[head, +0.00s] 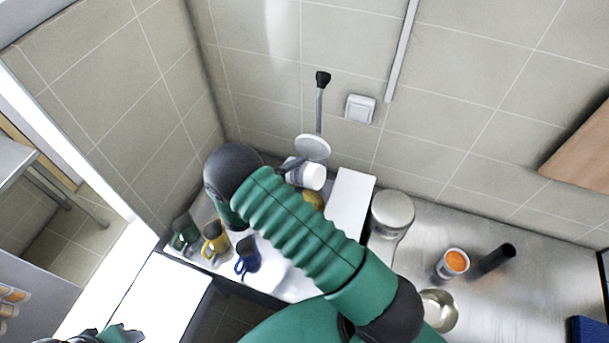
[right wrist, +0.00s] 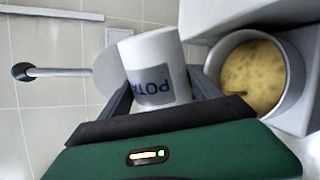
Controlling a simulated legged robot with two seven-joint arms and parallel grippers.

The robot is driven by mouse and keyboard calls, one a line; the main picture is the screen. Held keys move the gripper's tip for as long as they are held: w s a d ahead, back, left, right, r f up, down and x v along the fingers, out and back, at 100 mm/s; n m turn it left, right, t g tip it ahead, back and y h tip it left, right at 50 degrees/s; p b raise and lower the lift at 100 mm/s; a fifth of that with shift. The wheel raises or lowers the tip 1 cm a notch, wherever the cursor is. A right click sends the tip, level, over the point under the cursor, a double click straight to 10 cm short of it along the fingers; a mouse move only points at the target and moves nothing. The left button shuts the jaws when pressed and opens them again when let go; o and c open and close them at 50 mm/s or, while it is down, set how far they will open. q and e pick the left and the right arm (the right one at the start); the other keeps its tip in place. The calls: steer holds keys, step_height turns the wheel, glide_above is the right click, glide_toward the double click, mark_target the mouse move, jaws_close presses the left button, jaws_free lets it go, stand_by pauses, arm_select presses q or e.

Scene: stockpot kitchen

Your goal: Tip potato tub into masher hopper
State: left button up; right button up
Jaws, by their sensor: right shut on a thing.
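My right gripper (head: 285,168) is shut on the white potato tub (head: 309,176). The tub lies tipped on its side in the head view. In the right wrist view, the tub (right wrist: 152,52) shows upside-down blue lettering between the fingers of the gripper (right wrist: 165,95); its mouth is not clearly visible. In the head view my arm mostly hides the hopper, and only a bit of the yellow potato (head: 313,199) shows. My left gripper (head: 85,339) is barely in view at the bottom left.
A white round lid (head: 312,147) and black-knobbed lever (head: 322,80) stand behind the tub. Green (head: 185,232), yellow (head: 215,240) and blue (head: 248,256) mugs stand left of my arm. A lidded pot (head: 393,212), orange-filled cup (head: 454,264) and metal bowl (head: 440,308) are right.

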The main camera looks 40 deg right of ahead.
steer(key=w+n, duration=0.1)
steer(key=n, duration=0.1)
steer(key=w+n+g+h, duration=0.1)
steer(key=n, duration=0.1)
steer(key=w+a+n+g+h, duration=0.1)
steer(key=n, duration=0.1)
steer(key=shift+w, duration=0.4)
steer(key=shift+w+a, duration=0.15)
steer(key=shift+a, duration=0.1)
steer(key=shift+d, duration=0.15)
stand_by(0.4)
stand_by(0.5)
steer(key=shift+s+d+r+m, duration=0.1)
steer(key=shift+s+m, duration=0.45)
steer(key=shift+m, duration=0.15)
steer(key=shift+w, duration=0.1)
stand_by(0.6)
